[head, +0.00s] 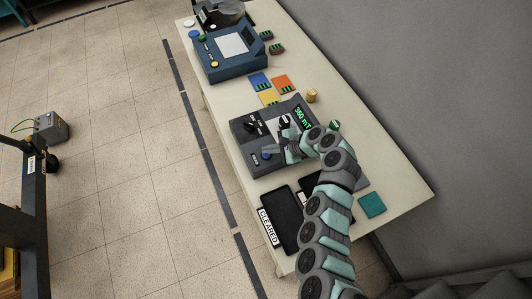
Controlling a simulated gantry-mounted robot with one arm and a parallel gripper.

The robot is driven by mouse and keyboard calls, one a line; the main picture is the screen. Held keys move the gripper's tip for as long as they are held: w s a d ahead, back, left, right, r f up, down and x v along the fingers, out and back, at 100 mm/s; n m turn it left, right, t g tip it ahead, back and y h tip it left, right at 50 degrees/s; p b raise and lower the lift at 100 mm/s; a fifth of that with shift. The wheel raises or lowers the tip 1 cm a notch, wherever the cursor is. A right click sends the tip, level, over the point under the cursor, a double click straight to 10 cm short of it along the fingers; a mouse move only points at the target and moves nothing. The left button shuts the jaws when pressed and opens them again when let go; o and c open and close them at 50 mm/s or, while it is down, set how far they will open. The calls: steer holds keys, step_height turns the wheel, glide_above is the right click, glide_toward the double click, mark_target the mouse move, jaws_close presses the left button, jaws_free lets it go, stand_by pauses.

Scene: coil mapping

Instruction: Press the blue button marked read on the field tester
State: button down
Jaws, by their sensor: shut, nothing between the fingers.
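The field tester (241,134) is a dark grey box on the long table. Its green display (303,115) reads what looks like 360 mT. A blue button (267,155) is near its lower left edge; its label is too small to read. A black knob (250,126) is above the button. My gripper (283,124) is shut and empty over the right part of the tester, to the upper right of the blue button and apart from it in the picture. My wrist and arm hide part of the tester's right side.
Black trays (281,218) lie below the tester, one by a CLEARED label (268,226). Blue, orange (284,84) and yellow cards lie above it. A brass-coloured cylinder (312,95) and a teal square (372,205) are nearby. A blue machine (232,49) stands at the far end.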

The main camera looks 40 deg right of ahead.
mark_target(269, 156)
steer(key=shift+r, duration=0.1)
step_height(269, 156, up, 5)
steer(key=p, duration=0.3)
steer(key=shift+p, duration=0.35)
stand_by(0.7)
